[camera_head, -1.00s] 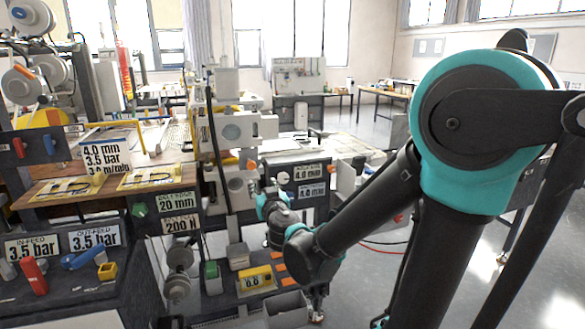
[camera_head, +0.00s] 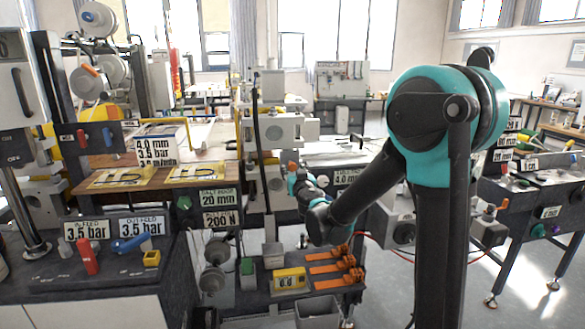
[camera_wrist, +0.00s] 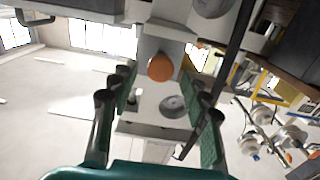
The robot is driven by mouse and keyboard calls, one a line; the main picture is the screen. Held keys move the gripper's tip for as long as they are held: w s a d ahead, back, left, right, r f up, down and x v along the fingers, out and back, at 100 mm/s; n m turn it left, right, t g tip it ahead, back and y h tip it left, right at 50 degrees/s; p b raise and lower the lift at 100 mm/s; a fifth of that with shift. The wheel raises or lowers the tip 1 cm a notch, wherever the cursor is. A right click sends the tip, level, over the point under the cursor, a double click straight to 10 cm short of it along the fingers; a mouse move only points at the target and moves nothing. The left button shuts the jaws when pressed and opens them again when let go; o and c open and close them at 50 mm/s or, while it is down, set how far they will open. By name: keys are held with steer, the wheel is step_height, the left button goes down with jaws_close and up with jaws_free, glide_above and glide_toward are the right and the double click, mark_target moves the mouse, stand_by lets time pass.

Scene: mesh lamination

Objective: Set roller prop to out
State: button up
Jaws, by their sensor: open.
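An orange round knob (camera_wrist: 160,67) shows on a grey block of the laminating machine in the wrist view, between and beyond my fingertips. In the head view an orange knob (camera_head: 292,168) shows at the machine's right side, close to my gripper (camera_head: 299,183). In the wrist view my gripper (camera_wrist: 159,84) is open, with green-padded fingers to the left and right of the knob and nothing held. I cannot tell whether a finger touches the knob. No part is labelled roller prop, and its position cannot be read.
The laminating machine (camera_head: 278,128) stands ahead, with a black vertical cable (camera_head: 262,150) left of my gripper. A lower shelf holds a yellow gauge (camera_head: 289,279) and orange clamps (camera_head: 340,268). A tool bench (camera_head: 545,185) stands right, with clear floor before it.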

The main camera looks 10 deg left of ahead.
mark_target(293, 167)
steer(key=shift+x, duration=1.75)
steer(key=shift+c, duration=0.6)
jaws_close()
